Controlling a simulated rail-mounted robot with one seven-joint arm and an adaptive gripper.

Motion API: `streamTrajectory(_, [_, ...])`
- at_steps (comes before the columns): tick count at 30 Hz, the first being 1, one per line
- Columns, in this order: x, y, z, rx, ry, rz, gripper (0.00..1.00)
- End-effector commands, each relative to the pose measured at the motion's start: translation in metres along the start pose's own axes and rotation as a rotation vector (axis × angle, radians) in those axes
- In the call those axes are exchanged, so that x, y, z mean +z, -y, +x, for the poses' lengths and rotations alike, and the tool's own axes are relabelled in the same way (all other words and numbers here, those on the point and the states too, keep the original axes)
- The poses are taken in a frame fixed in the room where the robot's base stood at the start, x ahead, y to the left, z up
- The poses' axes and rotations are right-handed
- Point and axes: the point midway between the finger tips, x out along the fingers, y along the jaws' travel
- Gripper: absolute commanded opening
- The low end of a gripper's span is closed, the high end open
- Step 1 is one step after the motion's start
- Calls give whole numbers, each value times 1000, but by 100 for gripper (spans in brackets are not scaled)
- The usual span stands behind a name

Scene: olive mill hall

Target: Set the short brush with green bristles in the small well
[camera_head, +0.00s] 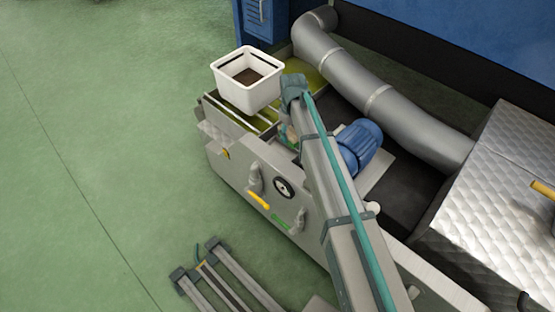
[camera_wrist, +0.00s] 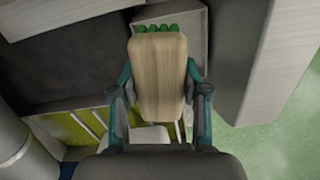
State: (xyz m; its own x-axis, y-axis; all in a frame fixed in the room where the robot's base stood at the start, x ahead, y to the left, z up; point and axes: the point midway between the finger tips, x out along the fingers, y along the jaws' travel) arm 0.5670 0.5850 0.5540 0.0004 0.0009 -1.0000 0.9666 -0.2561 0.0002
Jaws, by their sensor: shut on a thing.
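My gripper (camera_wrist: 159,78) is shut on a brush with a broad pale wooden body (camera_wrist: 158,95). Its two fingers press the sides of the wood. Green bristles (camera_wrist: 158,28) show in tufts at the far end of the brush in the wrist view. Behind the bristles is a pale-walled recess (camera_wrist: 196,28); I cannot tell whether it is the small well or whether the brush touches it. In the head view my arm hides most of the gripper and the brush.
A white square bin (camera_head: 231,92) with dark contents stands at the machine's far end. A blue motor (camera_head: 361,146) and a thick silver pipe (camera_head: 375,100) lie right of my arm. The green floor at left is clear.

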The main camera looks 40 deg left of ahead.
Motion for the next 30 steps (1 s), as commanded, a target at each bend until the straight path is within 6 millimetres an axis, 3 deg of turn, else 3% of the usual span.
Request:
streamTrajectory(1, [-16, 6, 8, 0, 1, -42, 17])
streamTrajectory(3, [-27, 13, 14, 0, 1, -90, 17])
streamTrajectory(7, [-40, 22, 21, 0, 1, -147, 17])
streamTrajectory(11, [-42, 24, 33, -1, 2, -165, 17])
streamTrajectory(18, [-42, 24, 72, -1, 1, -164, 17])
streamTrajectory(30, [-42, 24, 112, -1, 1, -163, 17])
